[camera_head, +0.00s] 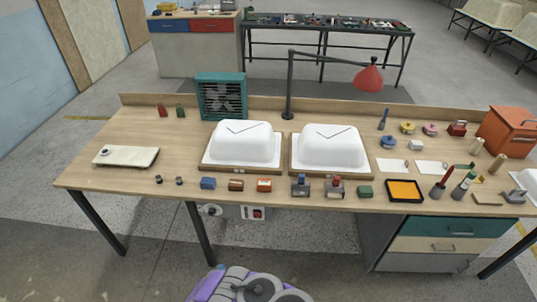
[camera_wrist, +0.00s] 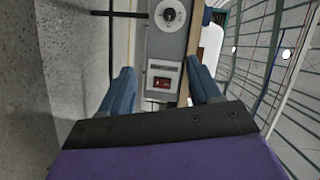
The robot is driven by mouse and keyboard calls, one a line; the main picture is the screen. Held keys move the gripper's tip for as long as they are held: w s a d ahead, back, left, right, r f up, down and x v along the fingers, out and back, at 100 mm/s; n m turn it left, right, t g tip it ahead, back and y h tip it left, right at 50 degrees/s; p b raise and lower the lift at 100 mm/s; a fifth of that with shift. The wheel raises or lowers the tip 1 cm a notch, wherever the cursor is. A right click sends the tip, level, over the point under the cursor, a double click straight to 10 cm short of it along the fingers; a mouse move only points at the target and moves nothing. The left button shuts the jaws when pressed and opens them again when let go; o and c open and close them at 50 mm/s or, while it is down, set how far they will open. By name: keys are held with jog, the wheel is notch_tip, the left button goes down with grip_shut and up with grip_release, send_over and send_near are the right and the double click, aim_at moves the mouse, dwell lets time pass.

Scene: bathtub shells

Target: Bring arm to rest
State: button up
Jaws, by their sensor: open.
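My gripper (camera_wrist: 163,92) is open and empty in the wrist view, its two blue fingers apart at left and right. Between and beyond them is a grey control box (camera_wrist: 165,45) with a dial and a red switch. In the head view my purple arm (camera_head: 245,285) is low at the bottom centre, in front of the workbench (camera_head: 120,178). The gripper itself cannot be made out there. Two white tub shells (camera_head: 241,143) and (camera_head: 330,147) sit side by side on wooden boards on the bench.
The control box (camera_head: 236,212) hangs under the bench's front edge, near a bench leg (camera_head: 200,234). A drawer cabinet (camera_head: 440,245) stands under the right side. A lamp (camera_head: 369,78), a teal fan (camera_head: 222,97) and several small tools stand on the bench. The floor in front is clear.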

jog(key=w+d+r+n+g+h, duration=0.1)
jog(key=w+d+r+g+h, duration=0.15)
jog(key=w+r, duration=0.35)
jog(key=w+d+r+g+h, duration=0.1)
jog(key=w+d+r, duration=0.3)
jog(key=w, duration=0.5)
jog(key=s+d+r+n+g+h+b, duration=0.1)
jog(key=d+r+n+g, duration=0.1)
jog(key=d+r, duration=0.45)
jog(key=s+d+r+n+g, duration=0.1)
jog(key=d+r+g, duration=0.25)
jog(key=r, duration=0.55)
jog(key=s+d+r+n+g, duration=0.2)
jog(key=s+d+r, duration=0.2)
jog(key=s+r, duration=0.25)
jog(key=s+d+r+n+g, duration=0.1)
jog(key=s+d+r+g, duration=0.1)
jog(key=s+d+r, duration=0.35)
jog(key=s+d+r+n+g, duration=0.1)
jog(key=s+r, duration=0.2)
jog(key=s, duration=0.6)
jog(key=s+d+r+n+g+b, duration=0.1)
jog(key=s+d+r+n+g, duration=0.1)
jog(key=s, duration=0.8)
jog(key=s+d+r+n+g, duration=0.1)
jog(key=s+r, duration=0.3)
jog(key=s, duration=0.6)
jog(key=shift+s+d+n+g, duration=0.2)
jog(key=shift+d+n+g, duration=0.15)
jog(key=shift+n, duration=0.15)
